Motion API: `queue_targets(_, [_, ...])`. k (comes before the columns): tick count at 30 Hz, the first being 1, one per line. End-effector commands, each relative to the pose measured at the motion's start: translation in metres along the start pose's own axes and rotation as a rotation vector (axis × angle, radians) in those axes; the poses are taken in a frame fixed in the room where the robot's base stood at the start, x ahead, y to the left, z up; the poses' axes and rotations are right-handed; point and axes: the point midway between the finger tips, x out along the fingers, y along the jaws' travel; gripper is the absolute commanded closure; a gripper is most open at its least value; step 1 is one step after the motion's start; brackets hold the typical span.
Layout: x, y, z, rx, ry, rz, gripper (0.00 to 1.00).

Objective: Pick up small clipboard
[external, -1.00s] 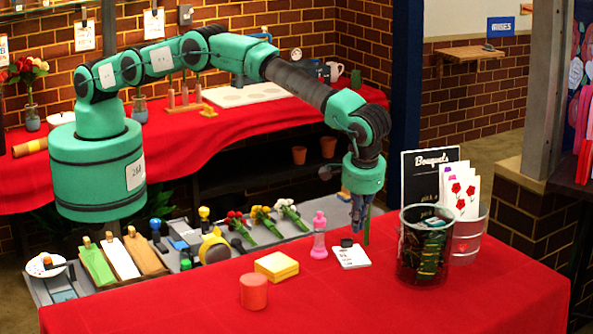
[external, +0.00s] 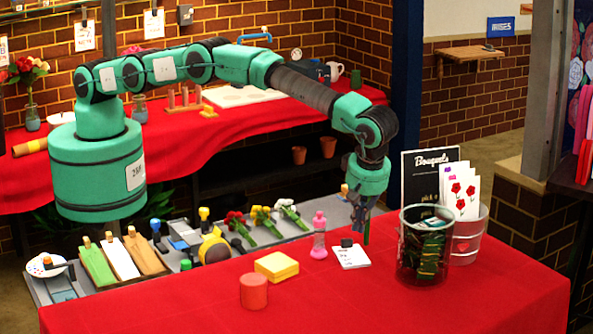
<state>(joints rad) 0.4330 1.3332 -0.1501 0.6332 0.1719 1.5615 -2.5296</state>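The small clipboard (external: 351,257) is a white board with a black clip at its top edge. It lies flat on the red table, near the back edge. My gripper (external: 360,226) points down just above and behind the clipboard, slightly to its right. The fingers look dark and small, and a thin green upright piece shows beside them. I cannot tell whether the fingers are apart or closed. The clipboard still rests on the table and no contact with it is visible.
A pink bottle (external: 319,238) stands just left of the clipboard. A yellow block (external: 277,266) and a red cylinder (external: 254,291) are further left. A dark glass container (external: 423,264) and a black Bouquets sign (external: 419,165) stand to the right. The front of the table is clear.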

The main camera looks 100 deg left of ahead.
Motion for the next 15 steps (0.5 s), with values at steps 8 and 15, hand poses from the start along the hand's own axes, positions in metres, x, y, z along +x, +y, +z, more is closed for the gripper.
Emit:
queue_targets(8, [0.001,0.000,0.000,0.002,0.000,0.000,1.00])
queue_targets(15, [0.012,0.000,0.000,0.003,0.002,-0.001,1.00])
